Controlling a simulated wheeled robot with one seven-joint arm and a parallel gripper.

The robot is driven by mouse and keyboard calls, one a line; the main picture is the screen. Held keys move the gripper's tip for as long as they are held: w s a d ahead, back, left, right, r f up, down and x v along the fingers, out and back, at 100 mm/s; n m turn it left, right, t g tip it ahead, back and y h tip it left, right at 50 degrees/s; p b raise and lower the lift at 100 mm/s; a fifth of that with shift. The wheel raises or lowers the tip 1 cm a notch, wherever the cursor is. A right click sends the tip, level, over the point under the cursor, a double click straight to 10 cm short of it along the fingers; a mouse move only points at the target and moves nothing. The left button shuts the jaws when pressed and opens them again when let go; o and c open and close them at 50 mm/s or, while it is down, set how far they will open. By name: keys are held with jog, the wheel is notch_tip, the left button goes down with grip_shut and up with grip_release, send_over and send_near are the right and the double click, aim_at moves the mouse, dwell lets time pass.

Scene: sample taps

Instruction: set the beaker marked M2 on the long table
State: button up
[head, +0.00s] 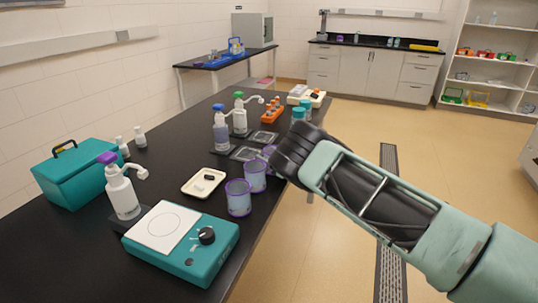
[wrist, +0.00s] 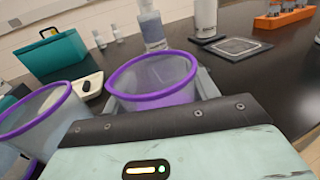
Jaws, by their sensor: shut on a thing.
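Several clear beakers with purple rims are near the right edge of the long black-topped table (head: 65,255). In the head view, a near beaker (head: 238,198) and a middle beaker (head: 256,176) stand on the table. A third beaker (head: 268,152) is partly hidden behind my gripper (head: 276,160). Another beaker (wrist: 38,115) shows at left. No M2 mark is readable. I cannot tell whether the held beaker touches the table.
A teal hotplate (head: 185,258), a white tray (head: 204,183), a teal box (head: 78,172) and pump bottles (head: 122,190) stand on the table. Dark mats (head: 246,152) and an orange rack (head: 272,110) are farther back. Open floor lies to the right.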

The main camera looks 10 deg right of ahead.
jog(key=shift+f, duration=0.1)
jog(key=o, duration=1)
jog(key=shift+o, duration=0.2)
jog(key=shift+s, duration=0.1)
